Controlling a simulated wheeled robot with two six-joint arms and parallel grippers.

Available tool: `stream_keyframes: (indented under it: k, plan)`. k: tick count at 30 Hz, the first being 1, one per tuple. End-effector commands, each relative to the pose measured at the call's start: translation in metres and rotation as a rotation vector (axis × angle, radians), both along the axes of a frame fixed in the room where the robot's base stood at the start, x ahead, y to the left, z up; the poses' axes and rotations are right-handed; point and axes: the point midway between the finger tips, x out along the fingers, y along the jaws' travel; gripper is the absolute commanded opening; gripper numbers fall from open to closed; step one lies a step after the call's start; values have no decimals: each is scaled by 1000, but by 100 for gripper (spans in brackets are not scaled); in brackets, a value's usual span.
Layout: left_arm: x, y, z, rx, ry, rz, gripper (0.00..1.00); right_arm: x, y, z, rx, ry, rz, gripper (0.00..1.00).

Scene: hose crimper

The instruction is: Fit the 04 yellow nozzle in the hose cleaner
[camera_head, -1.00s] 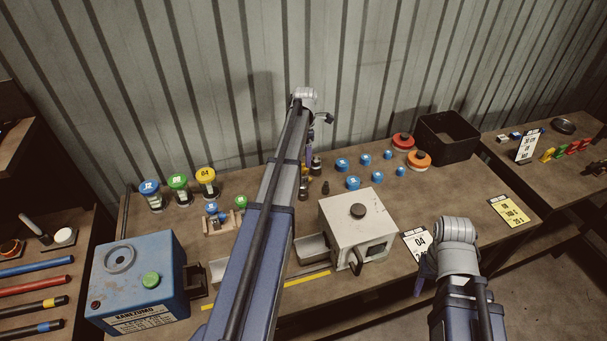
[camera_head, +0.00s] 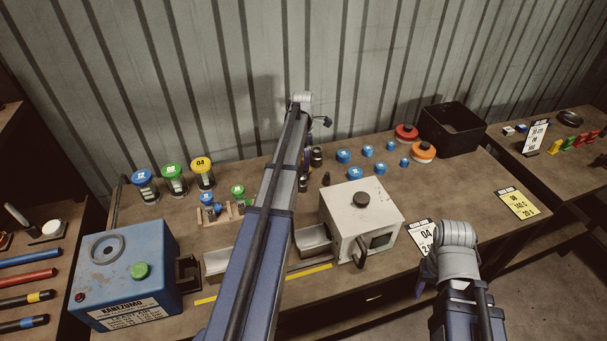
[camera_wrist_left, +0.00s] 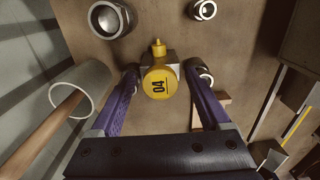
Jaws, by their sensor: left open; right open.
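The yellow nozzle (camera_wrist_left: 158,82), marked 04, shows in the left wrist view, with a small yellow tip and a grey metal block by it. My left gripper (camera_wrist_left: 161,74) is open, with one purple finger on each side of the nozzle. I cannot tell whether the fingers touch it. In the head view my left arm hides the nozzle and most of the gripper. My right gripper (camera_head: 422,284) is open at the front right, mostly hidden behind its wrist. I cannot tell for certain which machine is the hose cleaner.
A blue machine (camera_head: 125,265) stands at the left and a white box machine (camera_head: 362,215) in the middle. Jars with coloured lids, one yellow marked 04 (camera_head: 202,170), stand at the back left. Blue caps (camera_head: 352,183) and a black bin (camera_head: 450,130) are further right.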

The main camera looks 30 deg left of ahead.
Motion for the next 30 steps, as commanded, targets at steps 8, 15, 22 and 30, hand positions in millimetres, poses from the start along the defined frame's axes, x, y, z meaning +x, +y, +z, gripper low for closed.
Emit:
stream_keyframes:
  k: [8,15,22,30]
  plan:
    - [0,0,-12,0,0,0,80,0,0,-12,0,0,-1,50]
    - [0,0,-11,0,0,0,63,0,0,-11,0,0,-1,50]
    - [0,0,-11,0,0,0,37,0,0,-11,0,0,-1,50]
    - [0,0,-11,0,0,0,7,0,0,-11,0,0,0,50]
